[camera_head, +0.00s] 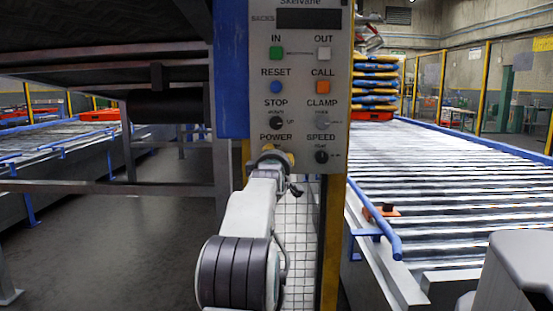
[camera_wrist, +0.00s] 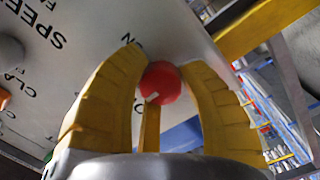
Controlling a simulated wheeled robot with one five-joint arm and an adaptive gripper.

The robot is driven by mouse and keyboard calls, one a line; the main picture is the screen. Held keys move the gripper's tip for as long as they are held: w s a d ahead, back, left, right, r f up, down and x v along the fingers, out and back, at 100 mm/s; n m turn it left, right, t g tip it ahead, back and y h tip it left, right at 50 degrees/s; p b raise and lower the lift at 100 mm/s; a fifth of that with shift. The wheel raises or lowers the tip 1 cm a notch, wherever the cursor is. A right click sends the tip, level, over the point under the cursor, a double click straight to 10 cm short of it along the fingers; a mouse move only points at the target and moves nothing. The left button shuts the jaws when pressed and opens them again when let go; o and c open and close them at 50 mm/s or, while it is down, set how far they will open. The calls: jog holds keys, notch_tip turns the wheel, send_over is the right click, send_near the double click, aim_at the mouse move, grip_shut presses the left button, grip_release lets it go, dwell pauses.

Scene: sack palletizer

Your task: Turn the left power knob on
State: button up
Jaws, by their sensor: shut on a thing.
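The grey control panel (camera_head: 301,60) stands upright in the middle of the head view. My gripper (camera_head: 275,160) is at its lower left, under the POWER label, and hides the knob there. In the wrist view, a red knob (camera_wrist: 160,83) with a small white mark sits between the yellow fingers of my gripper (camera_wrist: 161,88). The fingers are shut on it from both sides. An "ON" label, partly covered, is beside the knob. Where the white mark points relative to that label is hard to tell.
A black knob (camera_head: 321,157) sits under SPEED, right of my gripper. Above are a black knob (camera_head: 277,123) under STOP and a grey knob (camera_head: 321,121) under CLAMP. Several push buttons sit higher. A roller conveyor (camera_head: 440,190) with blue rails lies to the right.

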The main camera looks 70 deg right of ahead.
jog(key=c, duration=0.4)
jog(key=shift+m, duration=0.3)
jog(key=m+p, duration=0.1)
jog(key=m, duration=0.2)
jog(key=shift+f+m+y+p, duration=0.1)
jog(key=shift+m+y+p, duration=0.45)
jog(key=shift+m, duration=1.25)
